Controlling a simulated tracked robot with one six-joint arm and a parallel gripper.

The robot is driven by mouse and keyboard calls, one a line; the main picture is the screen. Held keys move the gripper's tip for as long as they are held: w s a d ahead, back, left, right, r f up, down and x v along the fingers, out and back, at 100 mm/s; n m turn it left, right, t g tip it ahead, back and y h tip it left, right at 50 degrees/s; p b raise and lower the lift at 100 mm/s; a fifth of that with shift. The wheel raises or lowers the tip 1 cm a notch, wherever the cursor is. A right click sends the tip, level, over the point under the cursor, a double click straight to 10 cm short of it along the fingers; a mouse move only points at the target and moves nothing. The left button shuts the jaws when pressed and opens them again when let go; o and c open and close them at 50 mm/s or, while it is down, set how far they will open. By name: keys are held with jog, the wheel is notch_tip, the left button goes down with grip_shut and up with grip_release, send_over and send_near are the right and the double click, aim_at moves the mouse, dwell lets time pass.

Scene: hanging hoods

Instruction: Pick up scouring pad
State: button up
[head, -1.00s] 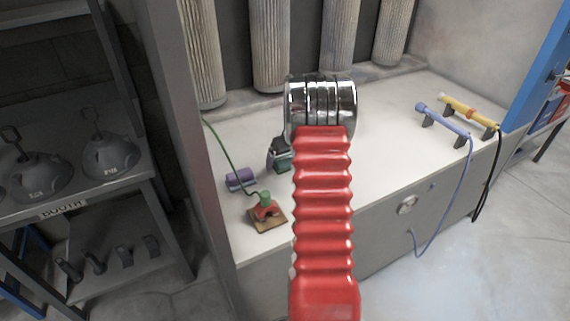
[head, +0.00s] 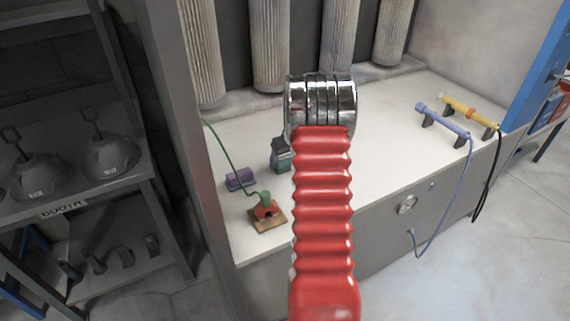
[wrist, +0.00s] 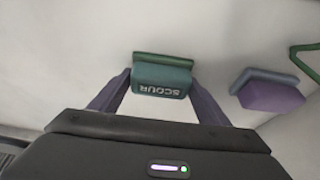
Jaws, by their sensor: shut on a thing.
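The scouring pad (wrist: 161,78) is a teal and green block lettered SCOUR. In the wrist view my gripper (wrist: 162,84) is shut on it, with one purple-grey finger against each side. In the head view the pad (head: 281,160) shows just left of my red ribbed arm, over the white worktop. The arm hides most of my gripper there; a dark piece shows at the pad's top. I cannot tell whether the pad is clear of the worktop.
A purple block (head: 240,179) lies left of the pad. A red tool with a green cord (head: 266,211) stands on a wooden base in front. Pale ribbed columns (head: 268,45) hang behind. Blue and yellow tools (head: 443,118) rest at right. The worktop's middle right is clear.

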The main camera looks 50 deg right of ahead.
jog(key=shift+c, duration=0.8)
jog(key=shift+r, duration=0.15)
notch_tip(320, 180, up, 10)
jog(key=shift+f, duration=0.1)
jog(key=o, duration=0.6)
jog(key=c, duration=0.4)
jog(key=shift+o, duration=0.2)
